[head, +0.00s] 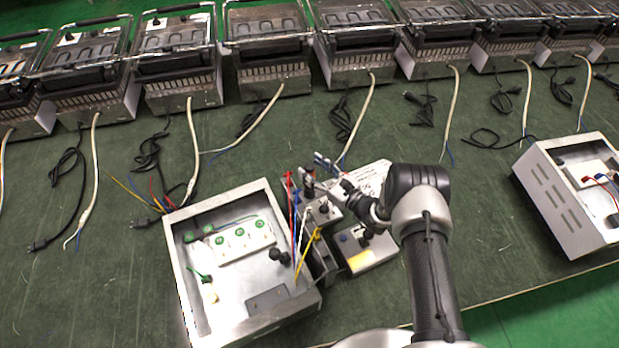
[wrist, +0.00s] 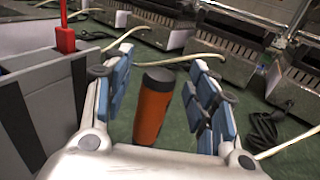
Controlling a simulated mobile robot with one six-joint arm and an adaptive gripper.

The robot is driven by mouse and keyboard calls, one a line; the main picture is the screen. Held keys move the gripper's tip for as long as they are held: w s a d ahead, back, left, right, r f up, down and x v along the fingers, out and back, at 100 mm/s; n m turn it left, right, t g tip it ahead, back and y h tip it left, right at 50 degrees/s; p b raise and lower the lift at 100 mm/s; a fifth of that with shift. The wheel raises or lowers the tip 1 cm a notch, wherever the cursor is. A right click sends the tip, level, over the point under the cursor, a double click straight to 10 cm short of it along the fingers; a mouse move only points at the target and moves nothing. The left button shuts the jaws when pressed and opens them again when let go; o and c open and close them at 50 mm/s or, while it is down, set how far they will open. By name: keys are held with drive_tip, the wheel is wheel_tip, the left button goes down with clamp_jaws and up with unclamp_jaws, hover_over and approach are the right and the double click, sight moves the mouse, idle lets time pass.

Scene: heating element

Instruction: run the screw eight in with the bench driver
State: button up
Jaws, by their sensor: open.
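My gripper (wrist: 163,62) is open, with blue pads on both fingers. An orange cylinder with dark ends (wrist: 153,108), perhaps the driver's handle, stands slightly tilted between the fingers, apart from the pads. The box holds a white block with green round parts (head: 238,242). I cannot make out which screw is number eight. The orange cylinder is not clear in the head view.
Red, white and yellow tools (head: 305,250) stand at the holder; a red handle (wrist: 65,38) shows in the wrist view. A grey unit (head: 368,256) stands beside it. Another metal box (head: 563,205) is at right. Grill machines (head: 180,70) and loose cables line the back.

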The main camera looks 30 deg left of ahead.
drive_tip(key=shift+c, duration=0.3)
clamp_jaws()
idle(0.5)
drive_tip(key=shift+r, duration=0.1)
